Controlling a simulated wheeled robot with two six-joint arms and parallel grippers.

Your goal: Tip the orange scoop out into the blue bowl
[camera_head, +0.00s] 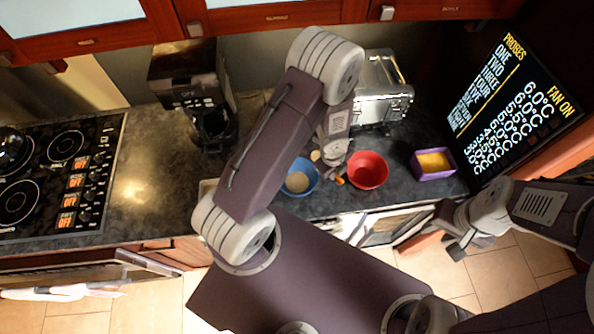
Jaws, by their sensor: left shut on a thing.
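The blue bowl (313,187) stands on the dark counter and holds tan material. My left gripper (332,168) is just right of it in the picture, pointing down, shut on the orange scoop (340,181). Only a small orange part of the scoop shows, between the blue bowl and the red bowl (367,170); the gripper hides the rest, and its tilt cannot be made out. A small pale patch shows at the gripper's left side. My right gripper (452,233) is away at the right, in front of the counter, with its fingers apart and nothing seen between them.
A purple box (435,175) with yellow contents stands right of the red bowl. A silver appliance (383,92) is behind the bowls. A coffee maker (205,95) and a stove (60,180) are at the left. A dark display panel (515,100) is at the right.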

